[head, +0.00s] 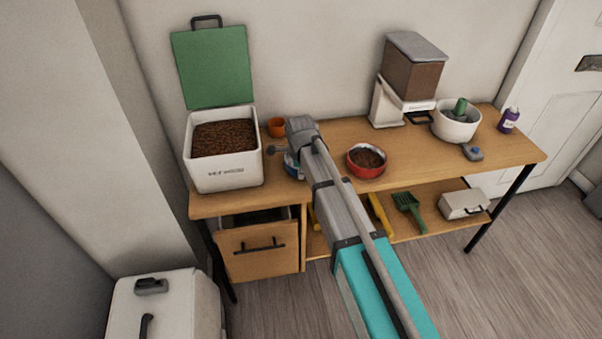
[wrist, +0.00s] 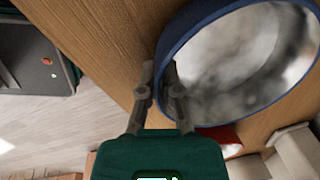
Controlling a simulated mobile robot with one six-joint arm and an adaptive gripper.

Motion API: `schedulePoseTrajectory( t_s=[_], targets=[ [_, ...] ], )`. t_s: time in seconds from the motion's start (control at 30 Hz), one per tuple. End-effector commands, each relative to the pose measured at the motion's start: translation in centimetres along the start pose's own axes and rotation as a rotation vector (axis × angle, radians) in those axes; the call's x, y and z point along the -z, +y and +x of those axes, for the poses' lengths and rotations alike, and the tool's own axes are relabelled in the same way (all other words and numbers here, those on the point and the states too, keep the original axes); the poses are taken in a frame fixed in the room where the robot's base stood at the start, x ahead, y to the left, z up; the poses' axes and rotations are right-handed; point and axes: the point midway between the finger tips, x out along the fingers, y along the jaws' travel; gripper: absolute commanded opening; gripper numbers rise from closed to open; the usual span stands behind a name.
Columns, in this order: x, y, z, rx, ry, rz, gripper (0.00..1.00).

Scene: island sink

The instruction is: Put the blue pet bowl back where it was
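The blue pet bowl (wrist: 188,28) fills the upper right of the wrist view, with a blue rim and a shiny, empty-looking metal inside. My gripper (wrist: 159,72) has one finger outside the bowl's wall and one inside, close together, shut on the rim. In the head view the blue bowl (head: 291,165) shows only in part behind my arm, at the worktop between the white food bin and the red bowl. Whether it touches the wood cannot be told. My gripper (head: 281,150) is mostly hidden there.
A white bin of kibble (head: 224,174) with its green lid up stands left; an orange cup (head: 277,127) is behind. A red bowl of kibble (head: 367,173) is close on the right. Farther right are a dispenser (head: 410,70), white bowl (head: 455,128) and purple bottle (head: 508,121).

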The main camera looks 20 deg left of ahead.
Motion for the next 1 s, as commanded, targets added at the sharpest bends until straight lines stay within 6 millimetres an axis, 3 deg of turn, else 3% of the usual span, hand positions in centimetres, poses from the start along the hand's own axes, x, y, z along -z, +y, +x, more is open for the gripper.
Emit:
schedulePoseTrajectory(
  t_s=[0.03,0.1,0.23,0.67,1.0],
  targets=[
    [0.0,0.0,0.3,0.000,0.000,0.000,0.00],
    [0.0,0.0,0.1,0.000,0.000,0.000,0.18],
    [0.0,0.0,0.1,0.000,0.000,0.000,0.42],
    [-0.1,0.0,0.0,0.000,0.000,-0.001,0.43],
    [-0.1,0.0,-1.6,0.000,0.000,-0.001,0.43]
  ],
)
